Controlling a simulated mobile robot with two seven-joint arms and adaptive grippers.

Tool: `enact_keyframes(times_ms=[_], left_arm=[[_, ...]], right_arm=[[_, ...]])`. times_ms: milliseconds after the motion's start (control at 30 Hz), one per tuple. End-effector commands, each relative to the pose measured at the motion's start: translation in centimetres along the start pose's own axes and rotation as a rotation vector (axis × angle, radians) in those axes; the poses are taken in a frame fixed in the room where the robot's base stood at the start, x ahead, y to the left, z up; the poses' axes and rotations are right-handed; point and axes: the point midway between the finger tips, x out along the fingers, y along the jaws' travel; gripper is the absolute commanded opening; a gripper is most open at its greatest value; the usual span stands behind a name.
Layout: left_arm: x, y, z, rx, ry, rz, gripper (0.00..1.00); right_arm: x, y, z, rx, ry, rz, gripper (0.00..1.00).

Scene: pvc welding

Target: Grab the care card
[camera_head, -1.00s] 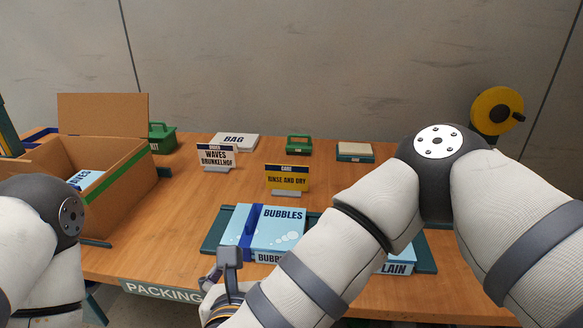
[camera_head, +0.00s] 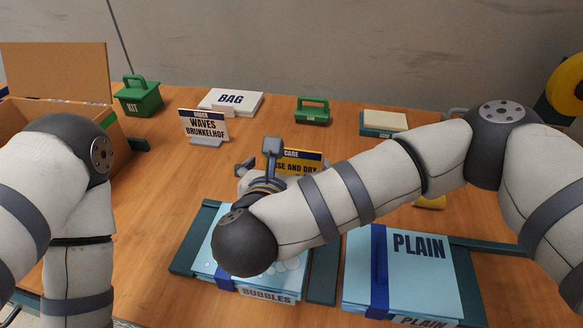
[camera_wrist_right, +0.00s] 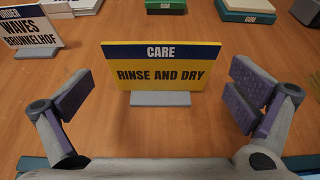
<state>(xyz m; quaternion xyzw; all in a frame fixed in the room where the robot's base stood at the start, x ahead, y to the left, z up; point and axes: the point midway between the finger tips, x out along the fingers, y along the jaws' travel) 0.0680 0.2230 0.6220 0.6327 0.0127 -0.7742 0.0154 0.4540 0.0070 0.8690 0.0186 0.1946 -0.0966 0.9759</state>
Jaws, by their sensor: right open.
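The care card is a yellow sign with a blue top band reading "CARE" and "RINSE AND DRY". It stands upright in a grey base on the table. In the right wrist view the care card (camera_wrist_right: 160,68) is between and just beyond the open fingers of my right gripper (camera_wrist_right: 158,103), touching neither. In the head view the care card (camera_head: 303,163) is partly hidden behind my right gripper (camera_head: 258,158). My left arm shows at the left of the head view, but its gripper is out of view.
The waves order card (camera_head: 204,126) stands left of the care card. A bubbles pack (camera_head: 268,296) and a plain pack (camera_head: 415,270) lie in front. A bag box (camera_head: 231,101), green kit case (camera_head: 138,97) and small green case (camera_head: 312,111) stand behind. An open cardboard box (camera_head: 60,72) is at left.

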Motion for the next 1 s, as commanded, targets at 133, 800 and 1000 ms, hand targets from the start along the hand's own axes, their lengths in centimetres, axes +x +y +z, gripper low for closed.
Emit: enact_keyframes(times_ms=[133,800,1000], left_arm=[[0.5,0.0,0.3,0.000,-0.015,-0.001,0.26],[0.5,0.0,0.3,0.000,-0.015,-0.001,0.26],[0.2,0.0,0.1,0.000,-0.006,0.000,0.26]], right_arm=[[2.8,-0.1,-0.1,-0.001,0.001,-0.003,1.00],[3.4,-0.1,0.1,0.000,-0.002,0.001,0.63],[2.9,0.0,1.3,0.003,-0.005,0.002,0.63]])
